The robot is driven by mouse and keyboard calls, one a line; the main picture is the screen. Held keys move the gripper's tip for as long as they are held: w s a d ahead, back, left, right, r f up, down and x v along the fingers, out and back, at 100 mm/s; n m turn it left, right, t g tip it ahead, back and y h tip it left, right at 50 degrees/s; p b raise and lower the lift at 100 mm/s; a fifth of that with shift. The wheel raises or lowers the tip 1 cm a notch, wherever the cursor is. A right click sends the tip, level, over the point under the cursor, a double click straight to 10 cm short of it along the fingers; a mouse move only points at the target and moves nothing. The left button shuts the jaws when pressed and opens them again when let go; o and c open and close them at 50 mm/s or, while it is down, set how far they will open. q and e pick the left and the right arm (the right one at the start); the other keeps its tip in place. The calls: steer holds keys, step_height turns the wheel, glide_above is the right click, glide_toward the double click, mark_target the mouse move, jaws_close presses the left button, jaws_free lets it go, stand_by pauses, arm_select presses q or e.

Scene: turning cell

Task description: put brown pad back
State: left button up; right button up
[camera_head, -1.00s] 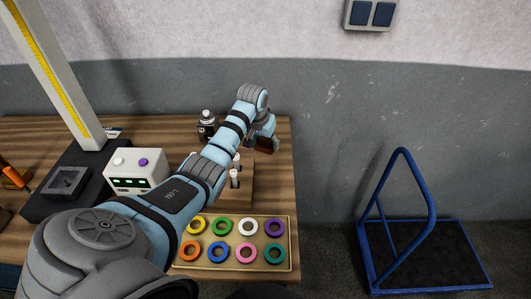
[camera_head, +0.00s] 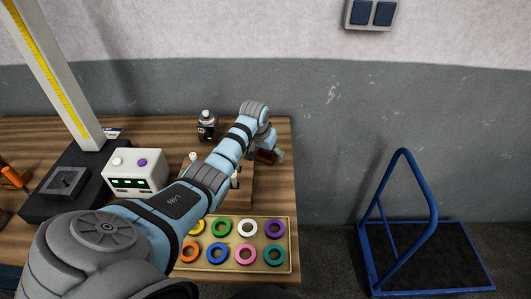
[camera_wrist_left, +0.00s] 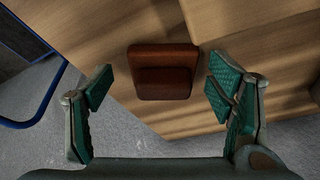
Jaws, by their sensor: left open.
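The brown pad (camera_head: 265,157) is a reddish-brown stepped block near the right edge of the wooden bench, partly hidden by my arm in the head view. In the left wrist view the pad (camera_wrist_left: 163,72) shows in full, with a smaller block on a wider plate. My left gripper (camera_head: 271,151) is at the pad. Its green-padded fingers (camera_wrist_left: 160,88) stand open, one at each side of the pad, with a visible gap on both sides. My right gripper is not in view.
A black bottle (camera_head: 207,126) stands left of my left gripper. A wooden block (camera_head: 239,193) with white-topped pegs is partly behind my arm. A tray (camera_head: 282,218) of coloured rings lies nearer. A white control box (camera_head: 136,172) stands left. A blue-framed cart (camera_head: 432,210) stands off the bench.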

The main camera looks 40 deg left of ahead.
arm_select(q)
steer(key=p+v, duration=0.2)
steer(key=v, duration=1)
steer(key=shift+r, duration=0.15)
